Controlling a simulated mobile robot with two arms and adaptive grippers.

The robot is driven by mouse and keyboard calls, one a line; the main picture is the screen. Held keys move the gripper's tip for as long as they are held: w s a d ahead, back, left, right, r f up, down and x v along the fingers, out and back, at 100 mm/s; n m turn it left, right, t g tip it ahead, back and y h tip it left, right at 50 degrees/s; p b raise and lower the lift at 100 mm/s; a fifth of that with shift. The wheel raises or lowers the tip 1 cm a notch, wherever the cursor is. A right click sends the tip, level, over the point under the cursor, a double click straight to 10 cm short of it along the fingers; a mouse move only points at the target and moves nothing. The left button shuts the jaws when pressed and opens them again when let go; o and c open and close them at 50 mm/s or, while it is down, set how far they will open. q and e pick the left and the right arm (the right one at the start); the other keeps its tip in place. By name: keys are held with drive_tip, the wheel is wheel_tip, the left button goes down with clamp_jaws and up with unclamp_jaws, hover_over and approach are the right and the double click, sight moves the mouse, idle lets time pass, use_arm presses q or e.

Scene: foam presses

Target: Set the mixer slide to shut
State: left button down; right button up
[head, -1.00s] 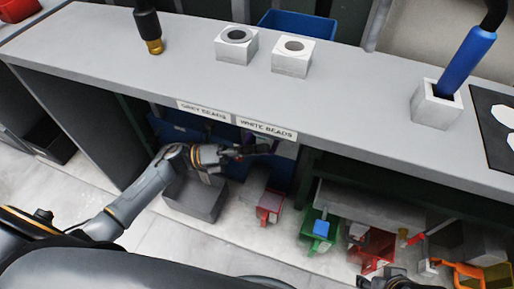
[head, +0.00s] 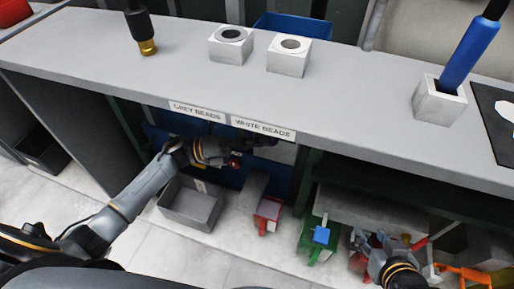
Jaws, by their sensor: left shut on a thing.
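My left gripper (head: 264,141) reaches under the counter's front edge, just below the WHITE BEADS label. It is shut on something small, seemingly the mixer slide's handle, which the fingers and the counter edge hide. A pale grey plate (head: 284,153) shows just right of the fingertips, in front of a blue panel (head: 228,178). A small red knob (head: 235,163) shows below the gripper. How far the slide is open cannot be made out. My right gripper (head: 372,243) is low at the right, in front of the lower shelf, with its fingers apart and seemingly empty.
The grey counter (head: 180,70) carries two white blocks with round holes (head: 230,48) and a blue-handled tool in a white holder (head: 438,104). Below stand an open grey bin (head: 190,206), a red piece (head: 268,214) and a green piece (head: 314,240). Bare floor lies at the lower left.

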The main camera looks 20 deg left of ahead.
use_arm(q)
drive_tip(key=shift+w+a, duration=0.1)
drive_tip(key=shift+w, duration=0.1)
drive_tip(key=c, duration=1.6)
unclamp_jaws()
drive_tip(key=shift+o, duration=1.2)
drive_tip(key=shift+w, duration=0.1)
drive_tip(key=v, duration=1.2)
